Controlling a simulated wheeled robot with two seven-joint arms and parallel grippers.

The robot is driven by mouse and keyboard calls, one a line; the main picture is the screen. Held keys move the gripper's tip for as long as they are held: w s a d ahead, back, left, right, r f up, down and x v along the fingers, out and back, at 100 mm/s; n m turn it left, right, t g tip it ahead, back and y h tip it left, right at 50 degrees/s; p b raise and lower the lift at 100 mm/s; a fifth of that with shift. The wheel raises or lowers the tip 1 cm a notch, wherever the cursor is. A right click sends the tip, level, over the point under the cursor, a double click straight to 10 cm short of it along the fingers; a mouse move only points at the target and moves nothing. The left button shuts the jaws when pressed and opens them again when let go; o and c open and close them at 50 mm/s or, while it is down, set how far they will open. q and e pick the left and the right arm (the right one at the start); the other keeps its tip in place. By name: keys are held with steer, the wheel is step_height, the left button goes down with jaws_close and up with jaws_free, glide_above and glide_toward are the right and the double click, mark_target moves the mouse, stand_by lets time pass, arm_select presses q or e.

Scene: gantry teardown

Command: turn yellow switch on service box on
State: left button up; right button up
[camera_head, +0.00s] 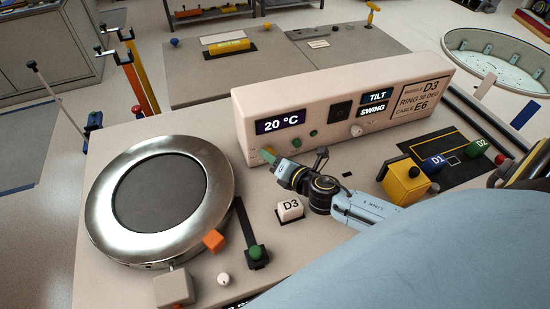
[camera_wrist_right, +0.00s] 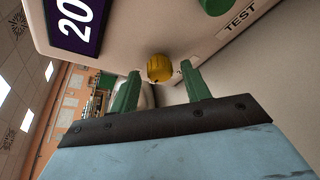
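The service box (camera_head: 345,105) is a long pale housing with a "20 °C" display (camera_head: 280,121) at its left end. In the wrist view, the yellow switch (camera_wrist_right: 160,68) is a small ridged knob on the box face below that display. My right gripper (camera_head: 268,155) reaches to the lower left of the box front. Its two green fingers are apart, one on each side of the yellow switch, with a visible gap on both sides. In the head view the switch is hidden by the gripper. My left gripper is not in view.
A round metal plate (camera_head: 107,205) fills the table's left. A yellow block (camera_head: 404,180) is right of my arm. A green knob (camera_head: 296,143) is on the box nearby.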

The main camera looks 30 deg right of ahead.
steer(key=shift+s, duration=0.1)
steer(key=v, duration=1.3)
steer(key=shift+s+r, duration=0.1)
steer(key=shift+r, duration=0.05)
stand_by(0.4)
